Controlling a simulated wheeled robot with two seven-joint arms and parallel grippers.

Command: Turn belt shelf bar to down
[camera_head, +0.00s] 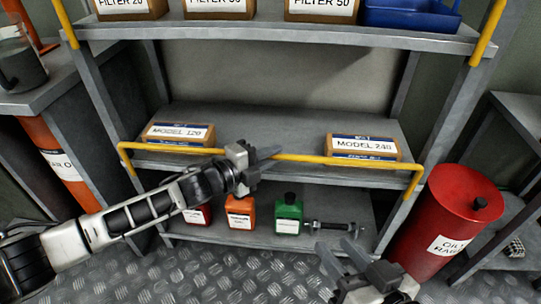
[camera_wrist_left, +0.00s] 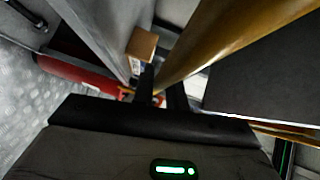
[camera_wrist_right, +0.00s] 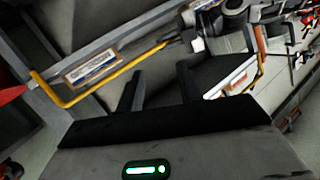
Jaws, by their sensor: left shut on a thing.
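The yellow belt shelf bar (camera_head: 300,158) runs across the front of the middle shelf (camera_head: 270,172), a little above its edge, with bent ends at the posts. It crosses the lower fronts of the MODEL 120 box (camera_head: 178,134) and MODEL 240 box (camera_head: 362,147). My left gripper (camera_head: 264,157) is shut on the bar near its middle. In the left wrist view the bar (camera_wrist_left: 220,45) runs between the fingers (camera_wrist_left: 162,92). My right gripper (camera_head: 341,254) is open and empty, low in front of the shelf. The bar also shows in the right wrist view (camera_wrist_right: 110,80).
A red drum (camera_head: 447,220) stands at the right. The top shelf (camera_head: 280,35) holds filter boxes and a blue bin (camera_head: 410,14). Patterned metal floor (camera_head: 230,270) is open in front.

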